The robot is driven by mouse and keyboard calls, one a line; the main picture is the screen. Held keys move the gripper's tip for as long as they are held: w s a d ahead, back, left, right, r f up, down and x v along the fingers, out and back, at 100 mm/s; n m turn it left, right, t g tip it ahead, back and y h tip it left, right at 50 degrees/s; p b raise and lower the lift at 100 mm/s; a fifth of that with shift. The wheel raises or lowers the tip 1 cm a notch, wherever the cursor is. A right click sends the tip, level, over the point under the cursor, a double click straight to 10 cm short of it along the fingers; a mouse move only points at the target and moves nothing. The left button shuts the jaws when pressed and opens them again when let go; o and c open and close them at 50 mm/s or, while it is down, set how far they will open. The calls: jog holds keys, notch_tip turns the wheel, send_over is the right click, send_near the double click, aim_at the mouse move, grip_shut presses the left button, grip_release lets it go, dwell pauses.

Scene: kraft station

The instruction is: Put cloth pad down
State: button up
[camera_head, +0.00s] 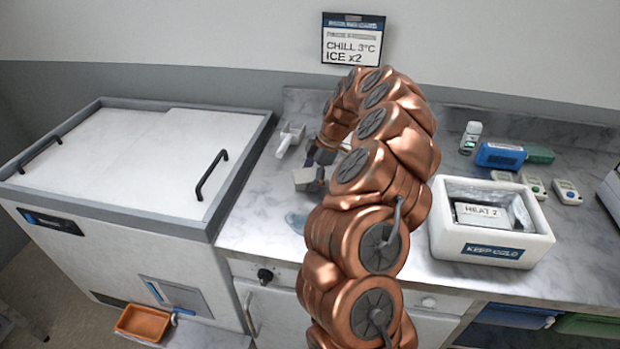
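My gripper (316,168) hangs above the marble counter, left of my copper arm, which partly hides it. A small pale grey piece (305,179) shows at its dark fingers. It may be the cloth pad, but at this size I cannot tell it from a gripper part. I cannot make out whether the fingers are closed on it. A faint bluish patch (295,222) lies on the counter below the gripper; its nature is unclear. No other cloth pad is visible, and my arm hides the counter's middle.
A white scoop (289,139) lies behind the gripper. A white cooler box (492,250) marked "KEEP COLD" holds a "HEAT 2" pack (487,214). Behind it are a vial (470,138), a blue case (499,156) and small devices (566,191). A white chest (125,160) stands left.

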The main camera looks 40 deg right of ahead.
jog(key=shift+r+p, duration=0.7)
jog(key=shift+r, duration=0.05)
jog(key=shift+d+r+b, duration=0.2)
jog(key=shift+b, duration=0.1)
jog(key=b+v, duration=0.2)
jog(key=v, duration=0.8)
jog(key=shift+d+b, duration=0.1)
jog(key=shift+b, duration=0.2)
jog(key=shift+s+r, duration=0.15)
jog(key=shift+r, duration=0.45)
